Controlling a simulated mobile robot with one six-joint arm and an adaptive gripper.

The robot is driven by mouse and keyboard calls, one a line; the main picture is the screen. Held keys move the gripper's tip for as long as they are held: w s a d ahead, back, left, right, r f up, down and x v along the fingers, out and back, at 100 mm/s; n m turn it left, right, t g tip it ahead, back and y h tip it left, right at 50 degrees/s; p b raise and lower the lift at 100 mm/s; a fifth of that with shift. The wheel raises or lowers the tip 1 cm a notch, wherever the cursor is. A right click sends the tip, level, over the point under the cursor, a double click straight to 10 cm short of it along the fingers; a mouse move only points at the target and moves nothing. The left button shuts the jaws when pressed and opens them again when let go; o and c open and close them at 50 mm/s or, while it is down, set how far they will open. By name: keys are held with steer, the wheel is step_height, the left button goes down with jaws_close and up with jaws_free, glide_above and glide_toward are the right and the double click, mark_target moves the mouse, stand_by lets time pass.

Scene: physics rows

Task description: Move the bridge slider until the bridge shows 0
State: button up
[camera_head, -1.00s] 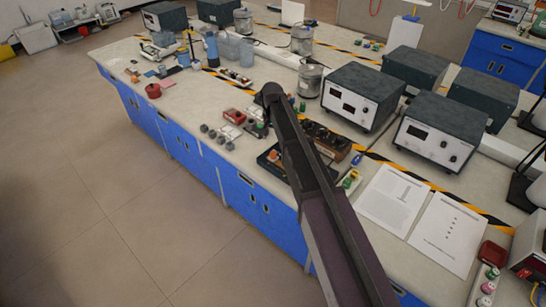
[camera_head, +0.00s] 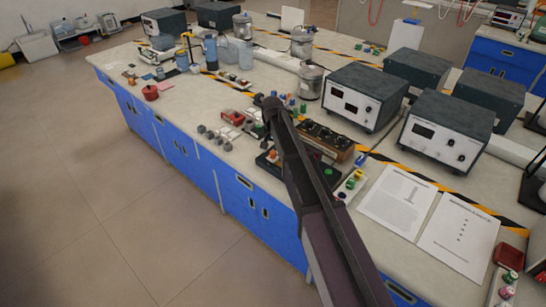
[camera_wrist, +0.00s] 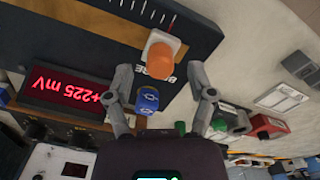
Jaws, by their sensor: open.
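The bridge (camera_wrist: 100,20) is a dark board with a scale edge and a partly hidden label in the wrist view. Its slider is an orange knob on a white block (camera_wrist: 161,50). The red display (camera_wrist: 68,90) reads +225 mV. My gripper (camera_wrist: 161,76) is open, with one fingertip on each side just short of the orange knob; contact is not visible. A blue knob (camera_wrist: 148,101) shows between the fingers, nearer the palm. In the head view the dark bridge board (camera_head: 268,162) is partly hidden behind my arm, and my gripper is hidden there.
A wooden box with dark knobs (camera_head: 327,138) stands beside the bridge. Grey instrument boxes (camera_head: 364,97) stand behind it, and paper sheets (camera_head: 398,195) lie to the right. Small grey parts (camera_head: 225,145) and a red block (camera_head: 232,117) lie on the left.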

steer(key=shift+f+b, duration=0.5)
steer(key=shift+f, duration=0.3)
